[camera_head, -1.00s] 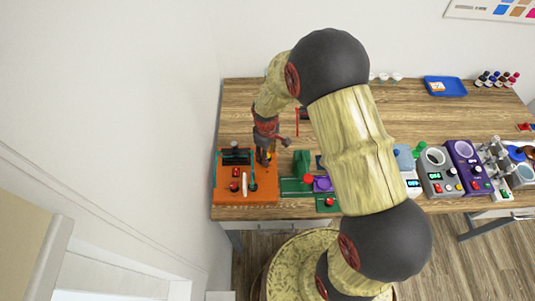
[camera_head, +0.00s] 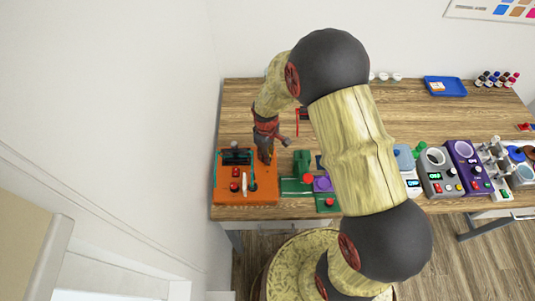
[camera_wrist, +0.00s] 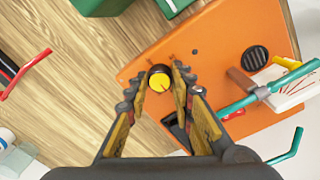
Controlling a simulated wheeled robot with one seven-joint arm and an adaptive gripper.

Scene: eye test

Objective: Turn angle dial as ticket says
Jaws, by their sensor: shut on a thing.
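The dial is a small round knob (camera_wrist: 159,81) with a yellow top and a dark rim, on the orange machine (camera_wrist: 215,38). My gripper (camera_wrist: 164,76) has a fingertip on either side of the knob and is shut on it. In the head view my gripper (camera_head: 265,155) reaches down to the back right of the orange machine (camera_head: 262,196), hiding the knob. A white card or plate (camera_wrist: 300,90) with red marks lies on the machine at the right of the wrist view; I cannot read it.
Teal bars (camera_wrist: 238,106) and a dark round grille (camera_wrist: 255,58) stand near the gripper on the machine. Green devices (camera_head: 296,186) stand close to its right. Bare wooden table (camera_head: 240,120) lies behind the machine.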

